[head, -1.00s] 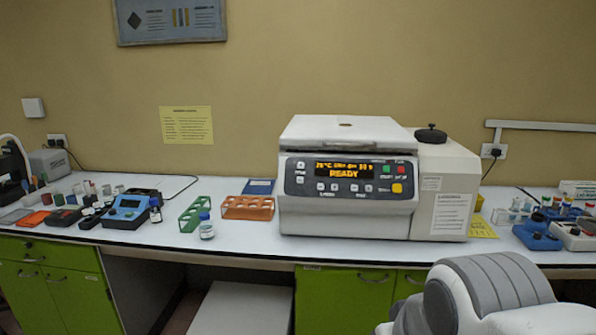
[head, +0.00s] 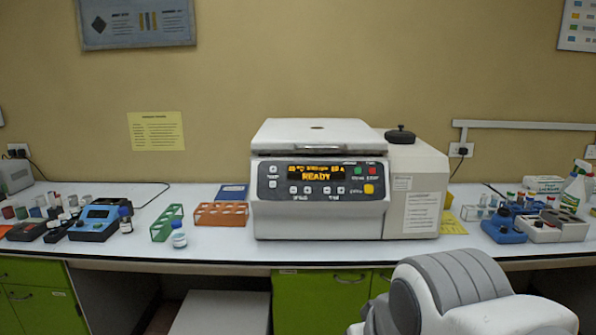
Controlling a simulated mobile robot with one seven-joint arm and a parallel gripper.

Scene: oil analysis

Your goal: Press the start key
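The centrifuge (head: 318,215) stands on the white bench near the middle of the head view, with its lid down. Its dark front panel has an orange display (head: 316,172) that reads READY. A white and grey part of my arm shows at the lower right, in front of the bench. My gripper is not in view.
An orange rack (head: 221,215), a green rack (head: 167,223) and a small capped bottle (head: 179,236) stand left of the centrifuge. A blue device (head: 96,218) is farther left. Blue and white holders (head: 503,228) with tubes are at the right. The bench strip before the centrifuge is clear.

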